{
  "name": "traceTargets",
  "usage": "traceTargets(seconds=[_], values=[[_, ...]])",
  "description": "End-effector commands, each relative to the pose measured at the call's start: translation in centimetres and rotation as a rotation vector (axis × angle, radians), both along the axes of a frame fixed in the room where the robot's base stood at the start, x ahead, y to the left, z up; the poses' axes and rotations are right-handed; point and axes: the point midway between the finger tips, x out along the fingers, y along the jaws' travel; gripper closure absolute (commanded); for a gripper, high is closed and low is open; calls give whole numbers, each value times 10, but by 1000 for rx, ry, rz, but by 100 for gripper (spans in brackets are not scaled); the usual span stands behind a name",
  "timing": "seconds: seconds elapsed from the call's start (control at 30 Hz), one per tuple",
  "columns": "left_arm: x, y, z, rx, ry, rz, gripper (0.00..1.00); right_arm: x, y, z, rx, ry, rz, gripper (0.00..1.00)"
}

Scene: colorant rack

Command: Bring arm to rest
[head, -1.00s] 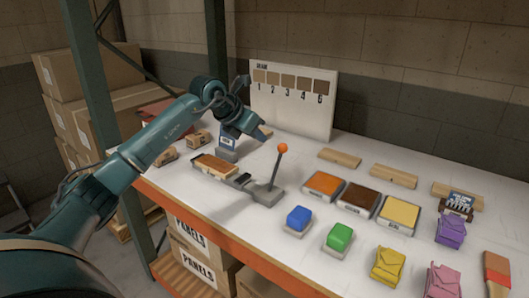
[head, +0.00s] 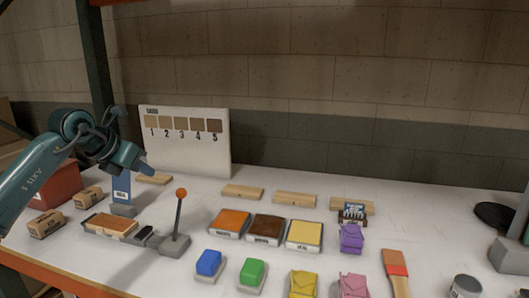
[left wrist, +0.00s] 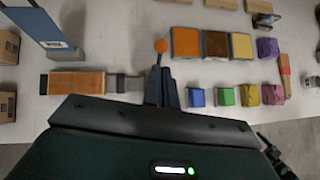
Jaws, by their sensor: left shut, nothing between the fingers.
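My left gripper (head: 147,167) is shut and empty, with its arm coming in from the left. It hangs above the back left of the white table (head: 400,230), in front of the numbered board (head: 184,158). In the head view its tip is up and to the left of the lever's orange ball (head: 181,192). In the left wrist view the shut fingers (left wrist: 162,80) point towards that ball (left wrist: 161,46) and hide most of the lever. I cannot tell the exact gap between them.
Near the lever are a blue upright piece (head: 121,186) and a wood block in a holder (head: 110,225). Small cartons (head: 46,224) stand at the left. Coloured pads (head: 231,222), blue and green buttons (head: 208,263) and several wooden bars (head: 243,192) lie to the right. A rack post (head: 97,60) rises behind the arm.

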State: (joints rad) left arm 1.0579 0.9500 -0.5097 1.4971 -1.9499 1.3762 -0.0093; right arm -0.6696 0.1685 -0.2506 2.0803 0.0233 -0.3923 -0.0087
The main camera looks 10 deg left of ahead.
Motion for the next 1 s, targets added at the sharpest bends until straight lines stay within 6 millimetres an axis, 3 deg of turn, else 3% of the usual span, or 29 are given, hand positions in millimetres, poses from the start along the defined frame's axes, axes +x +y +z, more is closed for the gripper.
traceTargets(seconds=[0.07,0.17,0.3,0.4,0.47,0.6,0.73,0.87,1.0], values=[[3,-20,-7,-43,-20,-42,100,-1,0,-1,0,3,1,24],[7,-70,-19,-176,-78,-134,100,-2,0,-1,-1,4,1,24],[-6,-169,-26,-564,-197,-270,100,-2,0,-1,0,3,1,24],[-24,-215,-15,-903,-270,-276,100,-1,0,-1,-1,3,2,24],[-35,-230,-8,-1110,-301,-235,100,-1,0,-1,-1,3,2,24],[-53,-225,-4,-1576,-335,-7,100,-1,-1,-1,-2,1,1,24],[-66,-193,-33,-1937,-320,366,100,1,-1,0,-2,-2,2,24],[-90,-157,-98,-2175,-254,872,100,2,-1,1,-3,-4,1,24],[-143,-136,-187,-2240,-131,1486,100,2,-1,1,-3,-5,1,24]])
